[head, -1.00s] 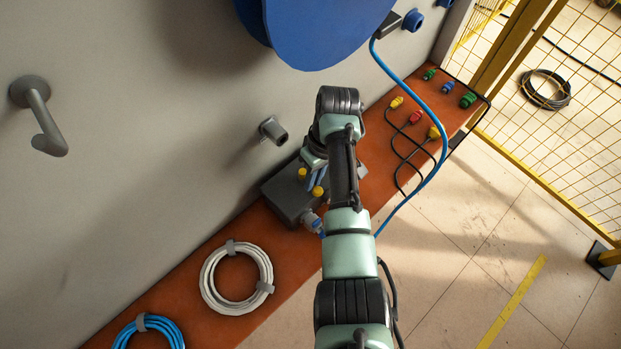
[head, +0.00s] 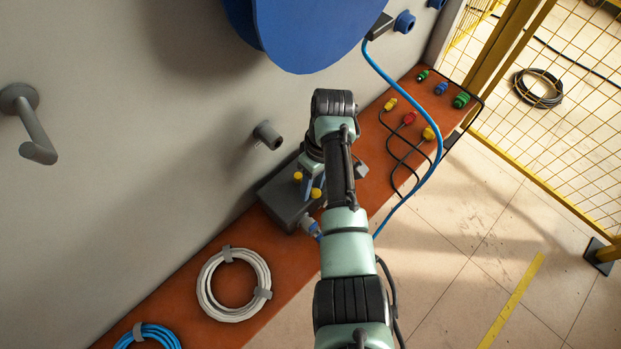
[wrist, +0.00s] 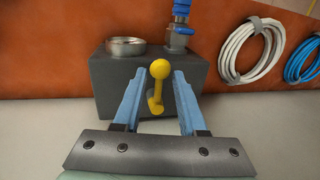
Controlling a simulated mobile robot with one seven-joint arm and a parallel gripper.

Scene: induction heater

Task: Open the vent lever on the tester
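The tester is a dark grey box (head: 270,198) on the brown bench, and it fills the middle of the wrist view (wrist: 105,85). A yellow lever (wrist: 157,88) with a round knob stands at its near side in the wrist view. My gripper (wrist: 159,72) is open, with one blue finger on each side of the lever. Gaps show between the lever and both fingers. In the head view, two yellow knobs show beside my gripper (head: 308,186). My wrist hides part of the box there, and I cannot tell which knob is the lever.
A round metal piece (wrist: 125,47) and a blue-and-grey fitting (wrist: 180,35) sit on the box. A white cable coil (head: 235,285) and a blue coil (head: 148,336) lie to its left in the head view. A grey knob (head: 268,134) juts from the wall. A blue hose (head: 436,150) hangs at right.

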